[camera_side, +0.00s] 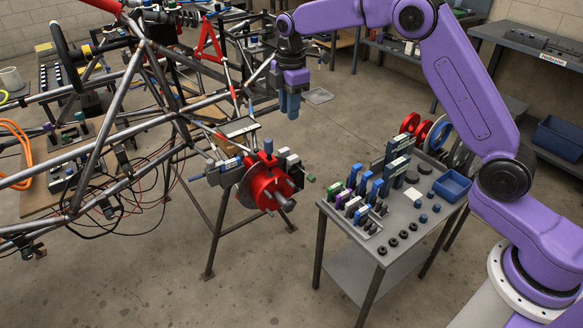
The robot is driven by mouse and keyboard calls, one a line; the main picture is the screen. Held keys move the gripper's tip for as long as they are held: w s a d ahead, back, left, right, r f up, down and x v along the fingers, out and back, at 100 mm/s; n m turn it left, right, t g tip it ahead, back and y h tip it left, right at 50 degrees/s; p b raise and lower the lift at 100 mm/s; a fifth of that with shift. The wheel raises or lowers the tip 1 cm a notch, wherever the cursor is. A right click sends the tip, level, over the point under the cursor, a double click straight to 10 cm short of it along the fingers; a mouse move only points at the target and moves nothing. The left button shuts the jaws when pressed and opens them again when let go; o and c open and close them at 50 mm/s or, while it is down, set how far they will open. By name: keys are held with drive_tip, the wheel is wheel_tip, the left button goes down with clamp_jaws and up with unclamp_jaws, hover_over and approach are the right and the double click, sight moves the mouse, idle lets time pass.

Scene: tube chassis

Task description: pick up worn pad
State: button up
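My gripper (290,112) hangs from the purple arm in the upper middle, with its blue fingers pointing down. It is in the air, above and to the right of the red hub assembly (266,184) on the tube chassis (150,60). The fingers look close together; whether a gap lies between them is too small to tell. No object shows below the fingertips. I cannot single out a worn pad. Small grey and blue blocks (228,165) sit around the hub. Several upright coloured pad-like pieces (357,200) stand on the cart (412,215) to the right.
The cart also carries a blue bin (452,185), dark round parts and red discs (411,124). Dark cables (108,208) hang from the chassis at left. A stand leg (216,235) is below the hub. Open floor lies between the hub and the cart.

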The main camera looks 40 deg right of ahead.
hover_over(293, 157)
wheel_tip(293, 157, down, 2)
drive_tip(key=f, duration=0.1)
drive_tip(key=shift+n, duration=0.4)
wheel_tip(293, 157, down, 17)
drive_tip(key=shift+r, duration=0.1)
clamp_jaws()
